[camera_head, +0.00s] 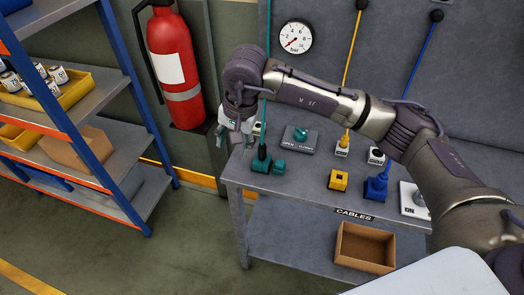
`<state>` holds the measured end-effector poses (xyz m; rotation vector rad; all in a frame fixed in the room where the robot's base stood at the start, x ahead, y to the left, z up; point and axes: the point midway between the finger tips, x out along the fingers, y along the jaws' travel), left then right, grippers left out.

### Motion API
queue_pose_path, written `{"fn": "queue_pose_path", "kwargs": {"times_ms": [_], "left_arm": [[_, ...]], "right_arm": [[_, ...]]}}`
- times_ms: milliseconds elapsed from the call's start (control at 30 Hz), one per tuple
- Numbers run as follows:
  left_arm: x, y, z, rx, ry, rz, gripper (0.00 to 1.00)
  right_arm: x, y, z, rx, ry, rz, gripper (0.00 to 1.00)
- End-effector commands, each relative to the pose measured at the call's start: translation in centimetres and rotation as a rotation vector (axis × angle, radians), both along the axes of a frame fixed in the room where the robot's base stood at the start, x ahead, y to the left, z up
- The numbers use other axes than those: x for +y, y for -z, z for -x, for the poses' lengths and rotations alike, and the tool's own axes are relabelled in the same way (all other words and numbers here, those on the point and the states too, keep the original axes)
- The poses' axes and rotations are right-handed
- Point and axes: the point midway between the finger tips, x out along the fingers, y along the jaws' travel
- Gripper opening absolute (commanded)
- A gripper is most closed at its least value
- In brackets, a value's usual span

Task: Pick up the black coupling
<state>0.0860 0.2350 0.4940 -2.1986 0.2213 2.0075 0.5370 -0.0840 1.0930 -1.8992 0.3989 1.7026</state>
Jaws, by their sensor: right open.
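My right gripper (235,138) hangs at the left end of the grey table, pointing down. It is small and partly hidden by its own wrist, and I see nothing held in it. I cannot pick out a plainly black coupling. A dark teal connector (262,161) on a teal cable stands on the table just right of the gripper, beside a teal block (278,167). A white block with a black top (376,156) sits farther right, beside my right forearm. My left gripper is out of view.
The grey table (302,196) also bears a yellow block (338,180), a blue plug (376,188) and a grey valve plate (300,142). An open cardboard box (364,247) is on the lower shelf. A fire extinguisher (172,62) and shelf rack (108,94) stand left.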

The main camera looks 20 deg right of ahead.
Motion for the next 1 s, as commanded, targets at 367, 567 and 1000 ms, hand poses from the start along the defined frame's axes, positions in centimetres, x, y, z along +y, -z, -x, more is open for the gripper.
{"fn": "queue_pose_path", "kwargs": {"times_ms": [367,567,1000], "left_arm": [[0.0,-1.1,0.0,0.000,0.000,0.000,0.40],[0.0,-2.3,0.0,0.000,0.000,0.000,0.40],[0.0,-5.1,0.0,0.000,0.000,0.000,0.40]], "right_arm": [[-7.2,-0.4,-2.9,-0.064,0.010,0.301,0.56],[-7.7,3.3,-3.8,-0.065,0.010,0.298,0.56],[-8.3,7.4,-5.2,-0.063,0.009,0.295,0.56]]}}
